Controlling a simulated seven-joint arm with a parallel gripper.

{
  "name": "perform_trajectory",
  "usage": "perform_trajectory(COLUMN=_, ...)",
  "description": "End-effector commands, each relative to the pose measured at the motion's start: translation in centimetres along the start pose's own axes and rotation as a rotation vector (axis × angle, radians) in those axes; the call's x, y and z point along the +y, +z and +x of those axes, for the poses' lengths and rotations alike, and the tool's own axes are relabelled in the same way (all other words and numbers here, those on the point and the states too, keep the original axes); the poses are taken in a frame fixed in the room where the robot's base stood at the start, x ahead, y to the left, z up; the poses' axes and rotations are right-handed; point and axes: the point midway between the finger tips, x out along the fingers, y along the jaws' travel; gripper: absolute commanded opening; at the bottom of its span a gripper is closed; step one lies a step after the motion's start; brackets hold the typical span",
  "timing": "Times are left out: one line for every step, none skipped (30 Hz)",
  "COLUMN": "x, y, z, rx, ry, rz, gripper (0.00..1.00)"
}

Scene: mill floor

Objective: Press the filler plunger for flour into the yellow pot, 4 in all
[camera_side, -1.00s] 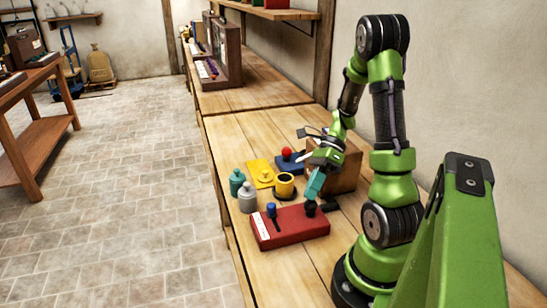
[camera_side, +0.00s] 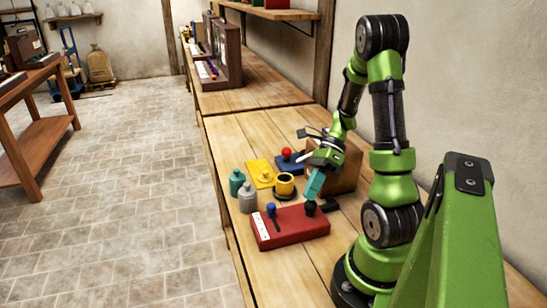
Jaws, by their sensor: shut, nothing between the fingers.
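The yellow pot (camera_side: 284,188), dark inside at the top, stands upright on the bench on a dark round base. A red box (camera_side: 290,229) in front of it carries a blue knob (camera_side: 271,209) at left and a black knob (camera_side: 310,208) at right. Behind the pot are a yellow plate with a yellow knob (camera_side: 264,175) and a blue box with a red ball knob (camera_side: 287,152). I cannot read which one is the flour plunger. My gripper (camera_side: 312,195), with teal fingers, is shut and empty just above the black knob; whether it touches is unclear.
A teal bottle (camera_side: 237,182) and a grey bottle (camera_side: 247,199) stand left of the pot. A brown wooden box (camera_side: 347,172) stands behind my gripper.

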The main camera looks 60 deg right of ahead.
Motion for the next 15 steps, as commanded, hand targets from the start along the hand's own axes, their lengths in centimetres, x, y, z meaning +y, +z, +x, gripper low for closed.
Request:
perform_trajectory(x=-0.7, y=-0.6, z=1.0, rx=0.022, ry=0.016, rz=-0.019, gripper=0.0)
perform_trajectory(x=-0.7, y=-0.6, z=1.0, rx=0.022, ry=0.015, rz=-0.019, gripper=0.0)
perform_trajectory(x=-0.7, y=-0.6, z=0.9, rx=0.022, ry=0.015, rz=-0.019, gripper=0.0)
perform_trajectory(x=-0.6, y=-0.6, z=0.9, rx=0.023, ry=0.015, rz=-0.02, gripper=0.0)
perform_trajectory(x=-0.6, y=-0.5, z=0.8, rx=0.023, ry=0.015, rz=-0.02, gripper=0.0)
perform_trajectory(x=-0.5, y=-0.5, z=0.7, rx=0.023, ry=0.014, rz=-0.021, gripper=0.0)
perform_trajectory(x=-0.5, y=-0.4, z=0.6, rx=0.024, ry=0.014, rz=-0.021, gripper=0.0)
perform_trajectory(x=-0.4, y=-0.4, z=0.5, rx=0.024, ry=0.014, rz=-0.021, gripper=0.0)
perform_trajectory(x=-0.3, y=-0.3, z=0.3, rx=0.025, ry=0.013, rz=-0.022, gripper=0.0)
perform_trajectory(x=-0.2, y=-0.2, z=0.2, rx=0.025, ry=0.013, rz=-0.022, gripper=0.0)
perform_trajectory(x=-0.1, y=-0.1, z=0.1, rx=0.024, ry=0.013, rz=-0.022, gripper=0.0)
perform_trajectory(x=0.1, y=-0.1, z=-0.1, rx=0.024, ry=0.013, rz=-0.022, gripper=0.0)
perform_trajectory(x=0.1, y=0.0, z=-0.2, rx=0.024, ry=0.013, rz=-0.021, gripper=0.0)
perform_trajectory(x=0.2, y=0.0, z=-0.3, rx=0.024, ry=0.012, rz=-0.021, gripper=0.0)
perform_trajectory(x=0.3, y=0.1, z=-0.5, rx=0.024, ry=0.012, rz=-0.019, gripper=0.0)
